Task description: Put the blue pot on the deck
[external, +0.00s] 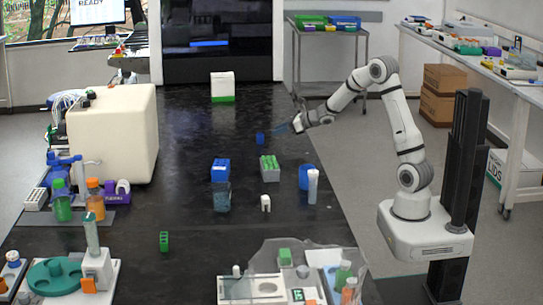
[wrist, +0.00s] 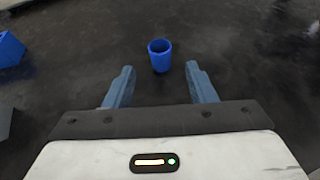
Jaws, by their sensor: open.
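The blue pot (wrist: 160,59) stands upright on the black bench, open end up, ahead of the fingertips in the wrist view. In the external view it is the small blue shape (external: 260,138) near the middle of the bench. My gripper (external: 279,130) is just to its right and slightly above. Its two blue-grey fingers are apart with nothing held; they also show in the wrist view (wrist: 159,70). The pot is roughly centred on the gap between them, and they do not touch it. I cannot tell for certain which surface is the deck.
A white-and-green box (external: 222,87) stands farther back. A large cream machine (external: 115,135) is at left. Bench around the pot is clear.

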